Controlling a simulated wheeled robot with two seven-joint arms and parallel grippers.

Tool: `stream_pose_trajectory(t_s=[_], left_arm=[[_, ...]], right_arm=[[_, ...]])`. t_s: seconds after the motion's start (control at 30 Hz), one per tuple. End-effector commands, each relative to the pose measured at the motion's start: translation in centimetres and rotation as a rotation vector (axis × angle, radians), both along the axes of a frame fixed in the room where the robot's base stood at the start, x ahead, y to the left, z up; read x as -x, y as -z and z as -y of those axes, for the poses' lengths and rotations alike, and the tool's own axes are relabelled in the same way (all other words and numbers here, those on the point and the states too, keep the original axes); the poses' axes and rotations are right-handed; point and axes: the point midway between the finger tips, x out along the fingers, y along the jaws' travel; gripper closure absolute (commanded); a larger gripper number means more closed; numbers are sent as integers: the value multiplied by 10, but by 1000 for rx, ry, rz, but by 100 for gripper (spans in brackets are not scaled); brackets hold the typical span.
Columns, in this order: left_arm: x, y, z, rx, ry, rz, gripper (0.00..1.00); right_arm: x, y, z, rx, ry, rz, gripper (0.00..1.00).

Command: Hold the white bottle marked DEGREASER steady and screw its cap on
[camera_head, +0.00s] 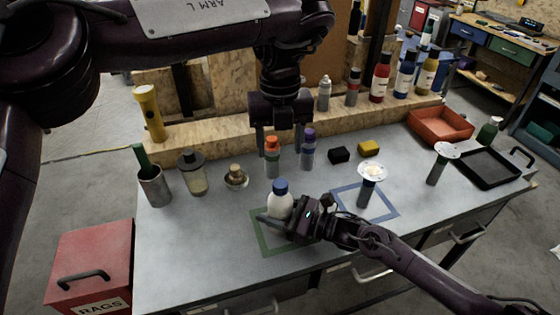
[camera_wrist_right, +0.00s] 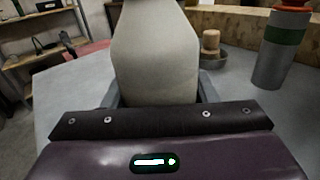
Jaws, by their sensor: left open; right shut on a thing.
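The white bottle (camera_head: 279,204) stands upright within the green square outline on the bench. A blue cap (camera_head: 281,186) sits on its top; how tightly it is seated cannot be told. No DEGREASER lettering is readable. My right gripper (camera_head: 283,225) is shut on the bottle's body from the right side. In the right wrist view the bottle (camera_wrist_right: 155,55) fills the middle between the fingers, and its top is cut off. My left gripper (camera_head: 281,148) points down, open and empty, above and behind the bottle, apart from the cap.
Orange-capped (camera_head: 272,160) and purple-capped (camera_head: 308,150) bottles stand just behind the left gripper's fingers. A small pot (camera_head: 236,179), pump bottle (camera_head: 193,175) and metal cup (camera_head: 154,187) are at left. A blue outline (camera_head: 384,213) with a round-topped stand (camera_head: 371,175) is at right.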

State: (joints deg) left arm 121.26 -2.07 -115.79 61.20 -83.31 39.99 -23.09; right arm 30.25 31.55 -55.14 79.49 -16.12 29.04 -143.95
Motion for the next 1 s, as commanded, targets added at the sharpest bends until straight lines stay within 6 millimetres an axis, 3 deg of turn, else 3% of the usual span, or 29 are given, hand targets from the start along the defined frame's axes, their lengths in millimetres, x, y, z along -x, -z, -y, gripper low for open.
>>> stream_pose_trajectory(t_s=[0.17,0.47,0.5,0.7,1.0], left_arm=[[0,-17,0,-1,0,2,45],[0,-19,0,0,0,0,45],[0,-19,0,0,0,0,45],[0,-19,0,0,0,0,45],[0,-17,0,0,0,0,45]], right_arm=[[0,0,0,0,0,-1,100],[0,0,0,0,0,0,100],[0,0,0,0,0,0,45],[0,0,0,0,0,0,22],[1,1,4,1,1,0,22]])
